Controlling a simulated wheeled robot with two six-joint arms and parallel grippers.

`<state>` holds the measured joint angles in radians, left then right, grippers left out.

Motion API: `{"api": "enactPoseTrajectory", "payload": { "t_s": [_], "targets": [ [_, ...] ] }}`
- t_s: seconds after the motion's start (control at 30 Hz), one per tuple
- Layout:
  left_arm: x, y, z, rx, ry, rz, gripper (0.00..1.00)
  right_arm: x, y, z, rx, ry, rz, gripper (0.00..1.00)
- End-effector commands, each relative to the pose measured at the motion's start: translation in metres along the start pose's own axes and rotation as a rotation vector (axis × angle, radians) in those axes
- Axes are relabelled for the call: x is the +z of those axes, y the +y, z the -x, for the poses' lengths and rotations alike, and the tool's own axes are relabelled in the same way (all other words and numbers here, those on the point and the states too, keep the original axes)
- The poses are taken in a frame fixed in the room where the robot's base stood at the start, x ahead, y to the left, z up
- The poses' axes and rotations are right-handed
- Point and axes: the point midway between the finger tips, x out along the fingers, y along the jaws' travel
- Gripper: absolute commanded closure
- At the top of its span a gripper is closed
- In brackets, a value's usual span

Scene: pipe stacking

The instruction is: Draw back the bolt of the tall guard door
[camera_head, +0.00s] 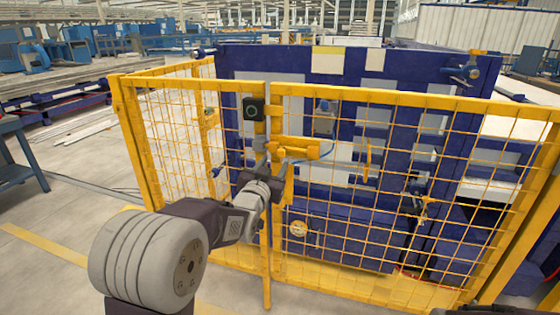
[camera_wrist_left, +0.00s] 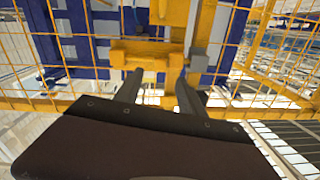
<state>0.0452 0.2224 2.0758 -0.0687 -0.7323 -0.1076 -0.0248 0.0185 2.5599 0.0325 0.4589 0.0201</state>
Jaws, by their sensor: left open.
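The tall guard door (camera_head: 350,185) is a yellow frame with wire mesh. Its yellow bolt (camera_head: 297,150) lies horizontally near the top, beside the post where two mesh panels meet. The bolt also shows in the wrist view (camera_wrist_left: 145,56), just beyond my fingers. My left gripper (camera_head: 264,168) is in front of the fence, just below and left of the bolt. In the wrist view my left gripper (camera_wrist_left: 160,82) has its two dark fingers apart, with a small yellow part between or behind them. Contact cannot be told. My right gripper is not in view.
A black box with a round green-ringed mark (camera_head: 252,109) sits on the post above the bolt. A large blue machine (camera_head: 370,60) stands behind the mesh. Another yellow mesh panel (camera_head: 180,120) is at the left.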

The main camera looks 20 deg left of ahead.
Motion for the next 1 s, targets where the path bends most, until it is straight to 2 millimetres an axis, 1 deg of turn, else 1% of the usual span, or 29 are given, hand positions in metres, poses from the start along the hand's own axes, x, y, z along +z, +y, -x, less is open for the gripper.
{"api": "enactPoseTrajectory", "payload": {
  "t_s": [0.03, 0.1, 0.2, 0.3, 0.43, 0.67, 0.7, 0.77, 0.8, 0.87, 1.0],
  "targets": [
    [0.000, 0.000, -0.011, 0.001, -0.001, 0.000, 0.53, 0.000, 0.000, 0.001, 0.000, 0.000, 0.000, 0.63],
    [0.001, 0.000, -0.027, 0.001, -0.003, 0.000, 0.53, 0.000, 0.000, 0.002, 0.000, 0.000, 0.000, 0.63],
    [0.001, 0.000, -0.047, 0.001, -0.003, 0.000, 0.53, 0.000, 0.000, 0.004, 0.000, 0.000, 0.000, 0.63],
    [0.001, 0.000, -0.062, 0.001, -0.003, 0.000, 0.53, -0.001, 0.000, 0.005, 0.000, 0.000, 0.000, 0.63],
    [0.001, 0.001, -0.072, 0.001, -0.003, 0.001, 0.53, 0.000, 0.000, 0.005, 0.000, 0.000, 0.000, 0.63],
    [0.001, 0.001, -0.073, 0.001, -0.003, 0.001, 0.53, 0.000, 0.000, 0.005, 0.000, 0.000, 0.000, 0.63],
    [0.001, 0.001, -0.073, 0.001, -0.003, 0.001, 0.56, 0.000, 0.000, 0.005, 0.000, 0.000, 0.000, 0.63],
    [0.001, 0.001, -0.073, 0.001, -0.003, 0.001, 0.73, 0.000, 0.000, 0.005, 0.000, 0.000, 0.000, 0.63],
    [0.001, 0.001, -0.073, 0.001, -0.003, 0.001, 0.84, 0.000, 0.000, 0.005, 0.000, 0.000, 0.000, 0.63],
    [0.001, 0.001, -0.073, 0.001, -0.003, 0.001, 1.00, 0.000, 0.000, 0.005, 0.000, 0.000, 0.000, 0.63],
    [0.001, 0.000, -0.073, 0.000, -0.004, 0.001, 1.00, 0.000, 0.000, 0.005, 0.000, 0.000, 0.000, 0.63]
  ]
}}
